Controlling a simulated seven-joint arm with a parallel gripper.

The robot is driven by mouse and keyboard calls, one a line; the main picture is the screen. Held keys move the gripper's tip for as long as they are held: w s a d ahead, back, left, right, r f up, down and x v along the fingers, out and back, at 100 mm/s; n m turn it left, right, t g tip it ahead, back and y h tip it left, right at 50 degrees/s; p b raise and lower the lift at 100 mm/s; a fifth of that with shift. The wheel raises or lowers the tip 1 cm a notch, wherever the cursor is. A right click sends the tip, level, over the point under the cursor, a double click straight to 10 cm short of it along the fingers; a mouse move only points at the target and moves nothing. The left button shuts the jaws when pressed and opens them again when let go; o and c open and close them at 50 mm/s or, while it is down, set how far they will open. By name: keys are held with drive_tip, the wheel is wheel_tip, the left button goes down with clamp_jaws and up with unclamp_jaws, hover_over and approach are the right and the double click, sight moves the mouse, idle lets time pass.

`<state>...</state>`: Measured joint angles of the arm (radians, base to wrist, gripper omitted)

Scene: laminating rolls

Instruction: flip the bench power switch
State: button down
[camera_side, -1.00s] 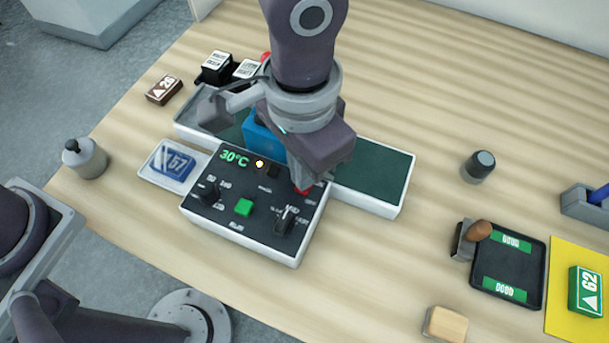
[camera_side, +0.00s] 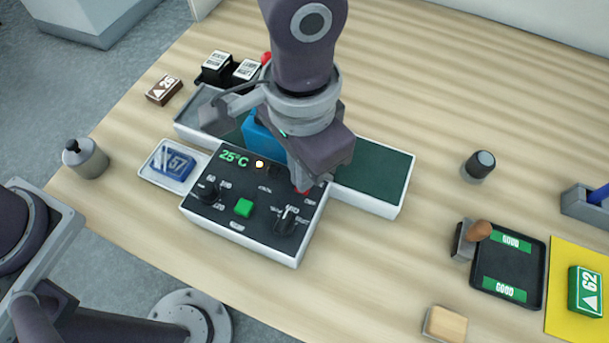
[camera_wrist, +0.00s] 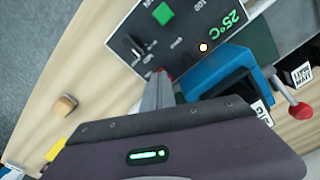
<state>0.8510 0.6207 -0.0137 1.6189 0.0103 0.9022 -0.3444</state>
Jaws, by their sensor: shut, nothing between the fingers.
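The bench control box (camera_side: 225,215) has a black sloped panel with a lit 25°C display (camera_side: 234,158), a green button (camera_side: 243,207) and two black knobs. A small red part (camera_side: 304,190) shows at the panel's right edge, mostly covered by my gripper; I cannot tell which way it is set, or surely that it is the power switch. In the wrist view a bit of red (camera_wrist: 161,73) shows beside the fingertips. My gripper (camera_wrist: 157,82) is shut and empty, with its tips at the panel's edge.
A blue block-like housing (camera_side: 262,138) stands behind the panel, close to my gripper. A green-topped bed (camera_side: 375,170) extends right. A badge tray (camera_side: 150,175) is at left.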

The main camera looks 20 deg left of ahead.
drive_tip(key=shift+f, duration=0.7)
idle(0.3)
drive_tip(key=shift+r, duration=3.55)
